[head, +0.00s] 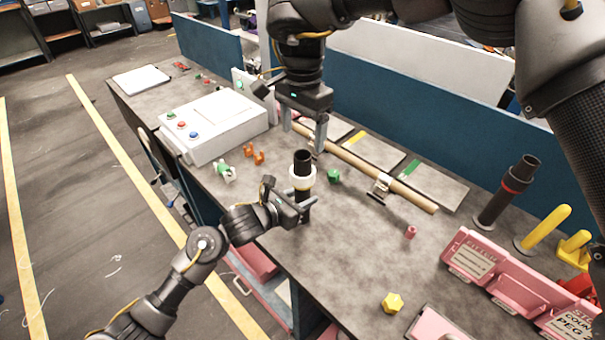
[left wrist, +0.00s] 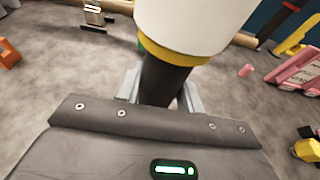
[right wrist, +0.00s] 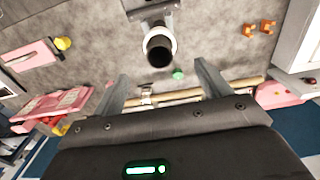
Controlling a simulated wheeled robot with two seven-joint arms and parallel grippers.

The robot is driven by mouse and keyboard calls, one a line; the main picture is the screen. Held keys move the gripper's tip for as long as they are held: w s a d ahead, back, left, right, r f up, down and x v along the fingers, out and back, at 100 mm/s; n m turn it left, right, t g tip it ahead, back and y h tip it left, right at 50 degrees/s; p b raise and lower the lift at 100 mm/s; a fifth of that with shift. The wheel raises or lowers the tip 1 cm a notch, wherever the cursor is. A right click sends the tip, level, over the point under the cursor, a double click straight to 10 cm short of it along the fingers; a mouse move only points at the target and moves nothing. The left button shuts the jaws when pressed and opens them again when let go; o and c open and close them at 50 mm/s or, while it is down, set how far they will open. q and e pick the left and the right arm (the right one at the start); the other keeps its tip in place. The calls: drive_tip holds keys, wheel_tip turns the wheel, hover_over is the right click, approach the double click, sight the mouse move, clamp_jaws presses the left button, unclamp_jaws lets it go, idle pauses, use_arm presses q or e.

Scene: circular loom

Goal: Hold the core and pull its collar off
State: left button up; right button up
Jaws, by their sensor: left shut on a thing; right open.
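The black core (head: 303,160) stands upright on the bench, and a cream collar (head: 302,178) sits around its upper part. My left gripper (head: 309,206) is shut on the core below the collar. In the left wrist view the collar (left wrist: 195,25) with a yellow lower band is above the fingers, and the core (left wrist: 163,80) is between them. My right gripper (head: 305,136) is open and empty, above and behind the core. In the right wrist view the core's open top (right wrist: 158,52) and the collar (right wrist: 172,33) lie beyond the fingertips, apart from them.
A wooden rod (head: 365,170) on metal holders lies behind the core. A white control box (head: 215,125) stands left, with orange (head: 254,154) and green (head: 333,176) parts nearby. Another black cylinder with a red ring (head: 508,188), yellow pegs (head: 545,226) and pink bins (head: 500,272) are right.

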sight(303, 170)
wheel_tip(303, 170, down, 12)
drive_tip(key=shift+r, duration=0.25)
idle(0.3)
drive_tip(key=c, duration=1.2)
